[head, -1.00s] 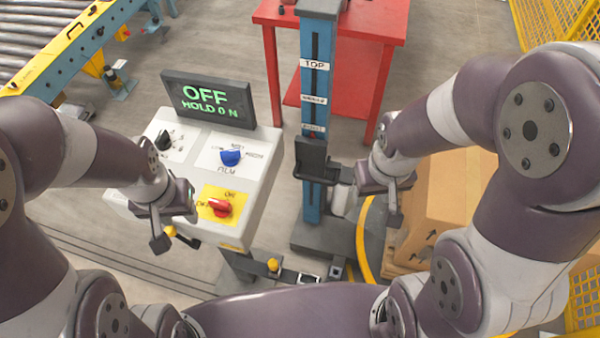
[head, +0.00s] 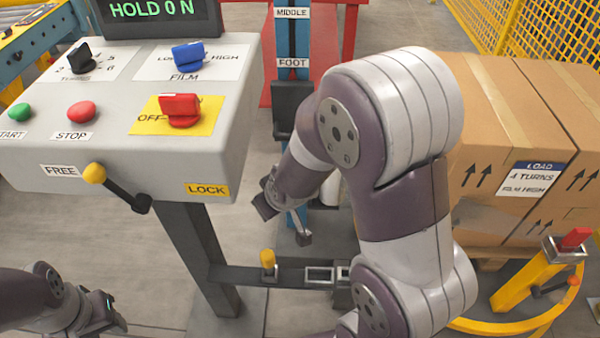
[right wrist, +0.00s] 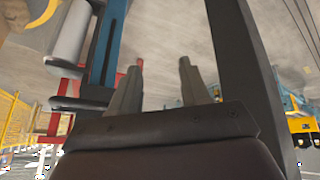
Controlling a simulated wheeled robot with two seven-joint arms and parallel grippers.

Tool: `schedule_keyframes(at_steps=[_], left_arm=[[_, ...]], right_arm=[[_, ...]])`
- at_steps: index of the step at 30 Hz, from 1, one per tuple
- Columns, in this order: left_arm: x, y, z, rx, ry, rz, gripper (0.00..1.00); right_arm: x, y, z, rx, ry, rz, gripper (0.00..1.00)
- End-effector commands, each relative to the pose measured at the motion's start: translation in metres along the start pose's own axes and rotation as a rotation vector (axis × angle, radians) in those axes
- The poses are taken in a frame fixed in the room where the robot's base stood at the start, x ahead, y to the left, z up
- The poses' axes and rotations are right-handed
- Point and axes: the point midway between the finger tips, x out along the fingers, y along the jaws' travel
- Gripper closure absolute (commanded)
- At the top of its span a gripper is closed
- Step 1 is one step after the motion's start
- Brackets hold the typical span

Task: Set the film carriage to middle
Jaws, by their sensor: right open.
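The film carriage (head: 284,123) is a black block on the blue mast (head: 293,35) in the head view. It sits just below the FOOT label (head: 293,63); the MIDDLE label (head: 292,13) is higher up. My right arm hides part of the mast and carriage. My right gripper (head: 284,222) is open and empty, low in front of the mast and below the carriage. In the right wrist view its two fingers (right wrist: 158,85) stand apart, with the blue mast (right wrist: 108,45) to their left. My left gripper (head: 108,318) is at the bottom left, apart from everything; its jaws are unclear.
The grey console (head: 120,150) with knobs, buttons and a yellow-tipped lever (head: 95,173) stands left of the mast. Its display (head: 155,12) reads HOLD 0 N. Cartons (head: 480,100) stand at the right, near a yellow post (head: 525,280) with a red top.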

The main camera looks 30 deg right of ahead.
Motion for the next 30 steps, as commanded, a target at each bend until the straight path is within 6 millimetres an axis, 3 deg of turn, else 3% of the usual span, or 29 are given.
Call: schedule_keyframes(at_steps=[1, 4, 7, 12, 16, 19, 22, 30], left_arm=[[0.032, 0.000, 0.004, 0.000, -0.001, 0.000, 0.58], [0.033, 0.000, 0.004, 0.000, 0.000, 0.000, 0.58], [0.033, 0.000, 0.004, 0.000, 0.001, 0.000, 0.58], [0.031, 0.000, 0.004, 0.000, 0.000, 0.000, 0.58], [0.031, 0.000, 0.004, 0.000, 0.000, 0.000, 0.58], [0.032, 0.000, 0.004, 0.000, 0.000, 0.000, 0.58], [0.036, 0.000, 0.004, 0.000, 0.000, 0.000, 0.58], [0.056, 0.000, 0.007, 0.000, 0.000, 0.000, 0.58]], right_arm=[[0.046, 0.004, -0.001, -0.062, 0.084, 0.043, 0.54], [0.077, 0.025, -0.030, -0.211, 0.258, 0.196, 0.54], [0.096, 0.052, -0.046, -0.382, 0.385, 0.428, 0.54], [0.092, 0.090, -0.037, -0.700, 0.440, 0.930, 0.54], [0.074, 0.099, -0.019, -0.865, 0.389, 1.213, 0.54], [0.067, 0.101, -0.014, -0.915, 0.364, 1.303, 0.54], [0.070, 0.110, -0.021, -0.918, 0.360, 1.321, 0.54], [0.089, 0.155, -0.068, -0.918, 0.363, 1.319, 0.54]])
